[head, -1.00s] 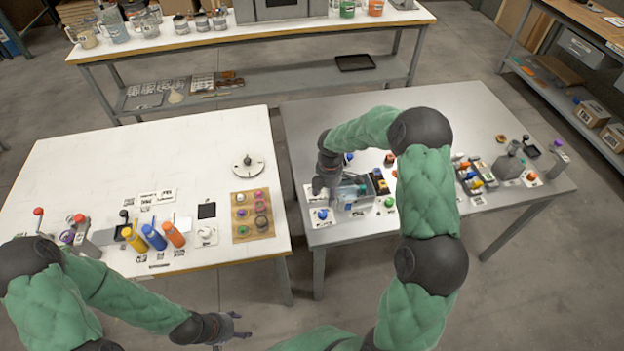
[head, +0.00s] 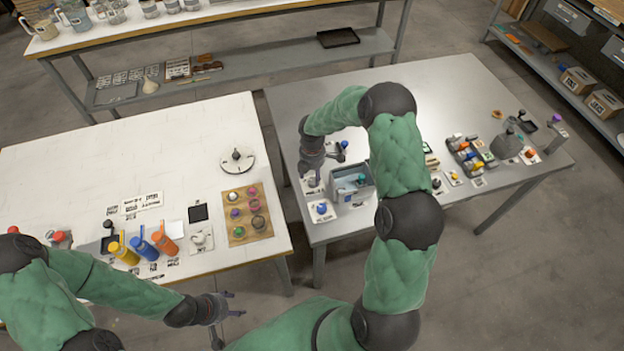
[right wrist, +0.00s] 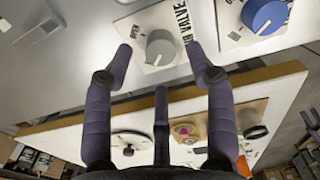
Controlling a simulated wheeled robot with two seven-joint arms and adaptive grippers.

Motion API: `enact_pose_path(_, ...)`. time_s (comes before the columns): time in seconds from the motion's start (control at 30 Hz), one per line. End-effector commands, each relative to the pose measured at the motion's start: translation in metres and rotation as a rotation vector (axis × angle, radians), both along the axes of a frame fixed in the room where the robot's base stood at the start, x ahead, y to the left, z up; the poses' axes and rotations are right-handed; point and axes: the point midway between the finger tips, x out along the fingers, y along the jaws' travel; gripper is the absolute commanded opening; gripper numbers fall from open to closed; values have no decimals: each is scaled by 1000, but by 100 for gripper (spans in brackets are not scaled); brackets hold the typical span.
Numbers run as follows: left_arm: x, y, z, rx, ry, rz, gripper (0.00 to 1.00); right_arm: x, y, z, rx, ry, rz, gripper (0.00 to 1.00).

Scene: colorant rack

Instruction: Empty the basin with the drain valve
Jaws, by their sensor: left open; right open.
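The grey knob (right wrist: 160,47) on a white plate shows in the right wrist view; its label is partly hidden, with "VALVE" readable. My right gripper (right wrist: 158,58) is open, with its fingertips on either side of this knob; whether they touch it I cannot tell. In the head view my right gripper (head: 312,168) is over the valve plate (head: 310,190) and hides most of the knob. The basin (head: 349,183) is just right of it, grey and box-like; its contents are unclear. My left gripper (head: 228,307) is open and empty in front of the left table.
A blue knob (head: 321,208) on its own plate is close in front of the valve. Small coloured items (head: 470,155) stand further right on the grey table (head: 440,110). The white table (head: 100,150) holds bottles and a brown board (head: 240,236). A gap separates the tables.

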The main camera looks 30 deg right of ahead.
Motion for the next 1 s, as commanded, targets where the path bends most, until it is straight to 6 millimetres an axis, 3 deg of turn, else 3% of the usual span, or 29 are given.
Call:
enact_pose_path(0.23, 0, 0, -4, 0, 0, 0, 59, 0, 0, -28, 0, 0, -2, 56)
enact_pose_path(0.6, 0, 0, -4, 0, 0, 0, 59, 0, 0, -33, 0, -1, -1, 56)
enact_pose_path(0.63, 0, 0, -4, 0, 0, 0, 59, 0, 0, -33, 0, -1, -1, 53)
enact_pose_path(0.8, 0, 0, -4, 0, 0, 0, 59, 0, 0, -33, 0, -1, -1, 5)
enact_pose_path(0.83, 0, 0, -4, 0, 0, 0, 59, 0, 0, -33, 0, -1, -1, 0)
enact_pose_path(1.0, 0, 0, -5, 0, 0, 0, 59, 0, 0, -33, 0, -1, -3, 0)
